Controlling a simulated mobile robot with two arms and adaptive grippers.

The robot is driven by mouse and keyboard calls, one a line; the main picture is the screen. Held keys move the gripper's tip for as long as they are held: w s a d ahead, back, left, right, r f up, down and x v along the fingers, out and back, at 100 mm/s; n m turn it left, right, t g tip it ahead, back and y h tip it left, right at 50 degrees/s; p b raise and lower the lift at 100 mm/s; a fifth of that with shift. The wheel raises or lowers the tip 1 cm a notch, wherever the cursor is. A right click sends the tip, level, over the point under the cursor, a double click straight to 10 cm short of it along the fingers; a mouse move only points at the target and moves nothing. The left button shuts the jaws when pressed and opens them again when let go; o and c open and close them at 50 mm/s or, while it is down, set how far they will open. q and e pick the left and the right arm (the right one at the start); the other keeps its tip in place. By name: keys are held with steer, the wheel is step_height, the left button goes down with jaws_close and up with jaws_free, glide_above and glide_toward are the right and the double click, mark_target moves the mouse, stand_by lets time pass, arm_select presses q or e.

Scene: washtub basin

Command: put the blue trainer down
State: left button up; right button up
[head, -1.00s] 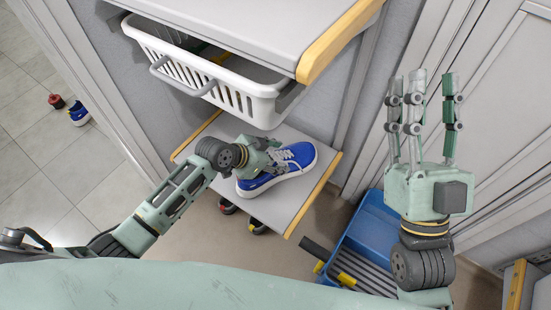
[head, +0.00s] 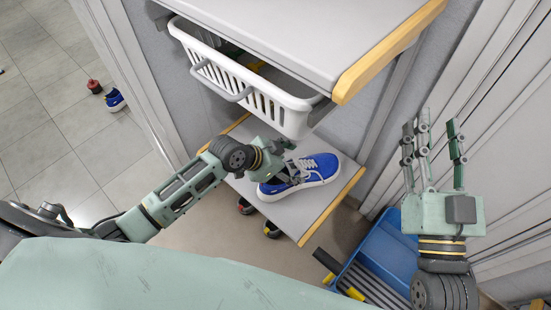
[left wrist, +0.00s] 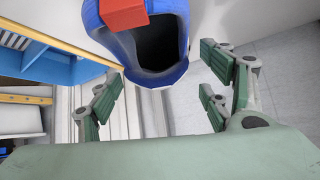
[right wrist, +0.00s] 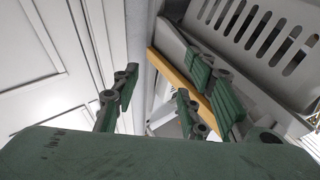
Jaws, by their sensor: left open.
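The blue trainer (head: 312,172), with a white sole and pale laces, rests on the grey lower shelf (head: 322,213) below a white basket. My left gripper (head: 287,170) is at its heel end, with the fingers open. In the left wrist view, the trainer's dark opening and blue collar (left wrist: 178,68), with a red patch (left wrist: 124,14), lie ahead of the spread fingers (left wrist: 160,92). I cannot tell whether any finger touches it. My right gripper (head: 434,140) is raised at the right, fingers apart and empty; it also shows in the right wrist view (right wrist: 165,95).
The white basket (head: 262,103) and grey upper top (head: 320,35) overhang the shelf. A blue container (head: 390,250) stands on the floor at the right. Another blue shoe (head: 115,101) and a red object (head: 94,87) lie on the far-left tiles. Dark items sit under the shelf.

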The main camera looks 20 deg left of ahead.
arm_select(q)
steer(key=p+v, duration=0.1)
steer(key=v, duration=0.3)
steer(key=shift+d, duration=0.1)
steer(key=shift+p+v, duration=0.7)
steer(key=shift+v, duration=1.3)
arm_select(e)
step_height(320, 180, down, 14)
steer(key=s+d+g+h, duration=0.1)
steer(key=d+g+h, duration=0.1)
steer(key=g, duration=0.5)
steer(key=shift+r+g, duration=0.25)
steer(key=shift+g, duration=0.15)
steer(key=shift+s, duration=0.1)
arm_select(q)
steer(key=shift+s, duration=0.1)
arm_select(e)
steer(key=shift+d, duration=0.1)
